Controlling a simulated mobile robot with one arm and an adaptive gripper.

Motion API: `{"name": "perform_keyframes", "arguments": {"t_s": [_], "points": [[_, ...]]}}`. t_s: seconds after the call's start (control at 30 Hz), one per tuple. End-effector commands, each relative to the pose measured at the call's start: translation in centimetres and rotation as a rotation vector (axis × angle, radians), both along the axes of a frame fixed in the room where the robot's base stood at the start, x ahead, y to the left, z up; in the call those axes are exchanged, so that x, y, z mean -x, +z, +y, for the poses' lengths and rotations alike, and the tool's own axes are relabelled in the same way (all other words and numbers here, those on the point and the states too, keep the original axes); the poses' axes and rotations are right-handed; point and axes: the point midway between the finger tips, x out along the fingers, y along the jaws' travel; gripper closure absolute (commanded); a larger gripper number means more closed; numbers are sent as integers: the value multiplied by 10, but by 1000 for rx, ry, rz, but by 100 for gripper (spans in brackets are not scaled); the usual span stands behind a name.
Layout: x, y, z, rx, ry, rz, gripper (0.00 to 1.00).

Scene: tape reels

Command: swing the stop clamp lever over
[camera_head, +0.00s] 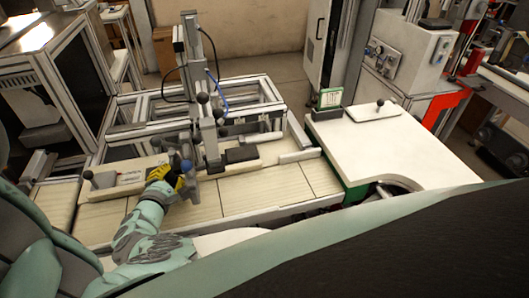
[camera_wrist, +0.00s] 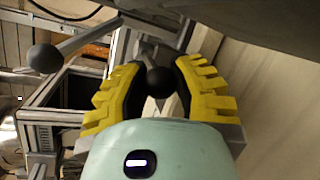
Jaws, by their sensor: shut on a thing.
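The stop clamp lever shows in the wrist view as a dark ball knob (camera_wrist: 160,81) on a short grey stem, between the two yellow-padded fingers. My gripper (camera_wrist: 160,84) is shut around this knob, one finger on either side. In the head view my gripper (camera_head: 177,178) is at the front left of the fixture, beside an upright grey bracket. A bluish ball knob (camera_head: 186,166) shows right by the fingers. The lever's lower part and pivot are largely hidden by the gripper.
In the wrist view, another dark ball knob (camera_wrist: 45,58) on a slanting rod stands left of my gripper. A dark knob (camera_head: 88,175) is at the fixture's left end. A tall post (camera_head: 197,60) rises behind. The white table (camera_head: 400,150) at right is mostly clear.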

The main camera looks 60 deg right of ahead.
Motion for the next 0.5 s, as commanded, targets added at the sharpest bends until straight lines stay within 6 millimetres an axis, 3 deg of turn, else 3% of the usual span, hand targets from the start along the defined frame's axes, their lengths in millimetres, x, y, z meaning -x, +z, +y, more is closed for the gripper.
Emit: {"name": "perform_keyframes", "arguments": {"t_s": [0.1,0.5], "points": [[9,2,-8,10,-19,-1,100],[12,3,-11,12,-22,-1,100]]}}
